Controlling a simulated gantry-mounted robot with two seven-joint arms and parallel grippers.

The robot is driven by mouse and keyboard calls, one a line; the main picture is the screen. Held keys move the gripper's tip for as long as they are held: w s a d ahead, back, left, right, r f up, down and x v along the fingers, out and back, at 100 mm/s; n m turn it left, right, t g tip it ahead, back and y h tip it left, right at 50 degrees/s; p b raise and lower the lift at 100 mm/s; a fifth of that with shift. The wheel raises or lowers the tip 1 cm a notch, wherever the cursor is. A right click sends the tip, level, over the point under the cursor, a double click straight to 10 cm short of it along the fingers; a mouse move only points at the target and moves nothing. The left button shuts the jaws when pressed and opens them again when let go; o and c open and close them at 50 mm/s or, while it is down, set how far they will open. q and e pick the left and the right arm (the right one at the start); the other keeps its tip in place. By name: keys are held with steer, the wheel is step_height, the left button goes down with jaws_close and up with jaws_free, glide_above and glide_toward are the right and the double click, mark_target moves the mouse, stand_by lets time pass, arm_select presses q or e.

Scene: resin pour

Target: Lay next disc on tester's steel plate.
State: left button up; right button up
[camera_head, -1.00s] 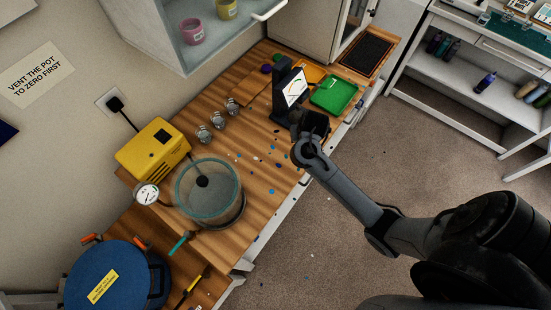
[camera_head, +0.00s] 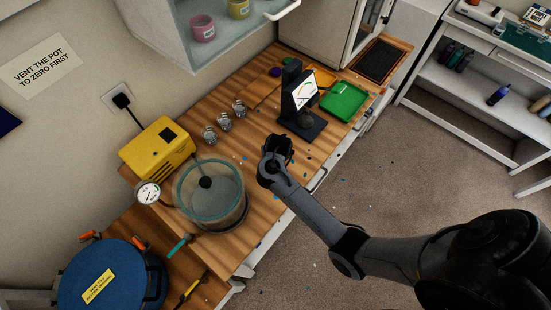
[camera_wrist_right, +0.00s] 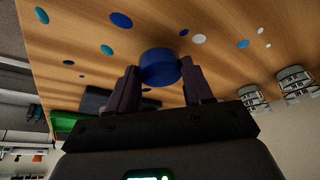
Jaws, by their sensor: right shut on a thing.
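In the head view the tester (camera_head: 302,93), a black stand with a lit screen, stands on the wooden bench. Its dark base (camera_head: 308,131) is in view; its steel plate is too small and dark to tell apart. My right gripper (camera_head: 277,146) is over the bench, in front and to the left of the tester, apart from it. In the right wrist view a blue disc (camera_wrist_right: 160,67) sits between the two fingers of this gripper (camera_wrist_right: 161,76), which are shut on it. The disc cannot be made out in the head view. My left gripper is not in view.
A glass pot (camera_head: 210,192) and yellow pump (camera_head: 157,147) are nearer. Small coloured spots dot the bench in the right wrist view.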

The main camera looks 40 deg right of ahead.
step_height(320, 180, down, 2)
steer(key=shift+f, duration=0.15)
steer(key=shift+f, duration=0.15)
steer(key=o, duration=1)
